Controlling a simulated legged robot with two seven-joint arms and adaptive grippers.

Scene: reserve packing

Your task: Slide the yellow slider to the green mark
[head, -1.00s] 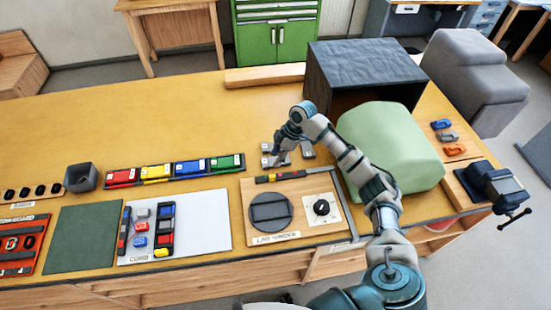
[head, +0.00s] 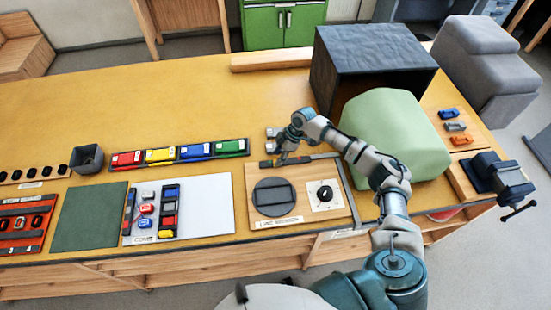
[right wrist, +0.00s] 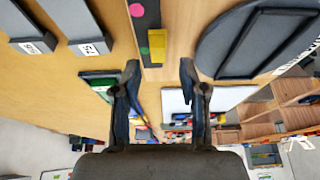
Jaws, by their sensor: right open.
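In the right wrist view, the yellow slider (right wrist: 157,46) sits on a dark track (right wrist: 143,22), beside the round green mark (right wrist: 144,50) and roughly level with it. I cannot tell exact alignment. A pink mark (right wrist: 136,9) lies farther up the track. My right gripper (right wrist: 159,72) is open, its two fingers apart on either side of the track's line, with nothing between the tips. In the head view, my right gripper (head: 283,156) is over the track at the back edge of the wooden board (head: 237,237) and hides the slider there. My left gripper is out of view.
A round dark disc (head: 274,196) and a black knob (head: 324,193) are on the board in front of the track. Grey labelled blocks (right wrist: 85,22) stand close by. A green cushion-like block (head: 395,135) lies right of my arm. The table's left back is clear.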

